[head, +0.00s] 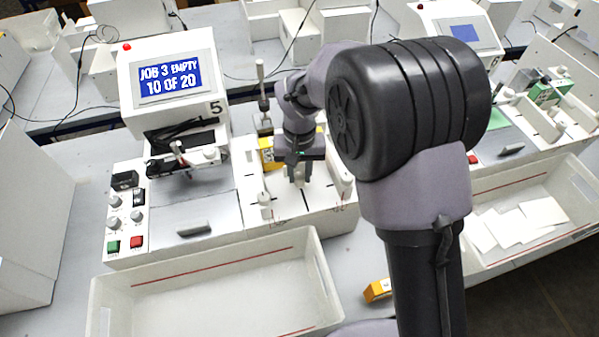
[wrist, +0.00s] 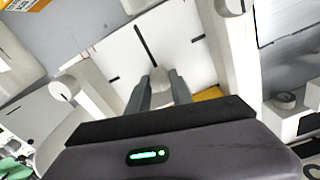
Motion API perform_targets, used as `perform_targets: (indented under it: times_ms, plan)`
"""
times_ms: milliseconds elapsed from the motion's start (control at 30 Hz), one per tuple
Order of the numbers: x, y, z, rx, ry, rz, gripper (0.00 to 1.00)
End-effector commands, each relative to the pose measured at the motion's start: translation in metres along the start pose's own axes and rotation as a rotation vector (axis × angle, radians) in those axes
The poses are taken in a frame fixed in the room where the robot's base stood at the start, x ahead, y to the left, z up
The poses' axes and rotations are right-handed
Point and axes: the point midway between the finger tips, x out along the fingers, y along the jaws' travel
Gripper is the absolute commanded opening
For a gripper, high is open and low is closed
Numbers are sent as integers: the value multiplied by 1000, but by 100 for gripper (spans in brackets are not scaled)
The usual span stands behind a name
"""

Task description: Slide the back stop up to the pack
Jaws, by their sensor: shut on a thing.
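In the head view my gripper (head: 299,183) points down over the white feed bed (head: 318,203), right of the number 5 machine. In the wrist view my gripper (wrist: 160,90) has its two grey fingers shut on a small pale knob (wrist: 160,76), which appears to belong to the back stop. The rest of the stop is hidden by my gripper. A yellow pack (head: 267,152) is partly visible behind and left of the gripper. A yellow edge (wrist: 209,94) shows beside the fingers in the wrist view. I cannot tell the gap between stop and pack.
Side guides with round knobs (head: 264,198) flank the bed. An empty white tray (head: 215,295) lies in front. A yellow-orange box (head: 377,290) lies right of it. A similar machine stands at right.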

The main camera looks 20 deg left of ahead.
Motion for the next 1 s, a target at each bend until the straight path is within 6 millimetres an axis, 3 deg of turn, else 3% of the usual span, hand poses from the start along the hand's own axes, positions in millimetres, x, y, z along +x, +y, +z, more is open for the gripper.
perform_targets:
  times_ms: [100, 333, 633, 667, 767, 1000]
  plan:
    - [-1, 0, -2, 0, 1, 0, 0]
    - [-3, -8, -32, 0, 2, -1, 0]
    - [-1, -8, -36, 0, 2, -1, 0]
    - [-1, -8, -36, 0, 2, -1, 28]
    - [-1, -8, -36, 0, 2, 0, 48]
    - [0, -8, -36, 0, 1, 0, 48]
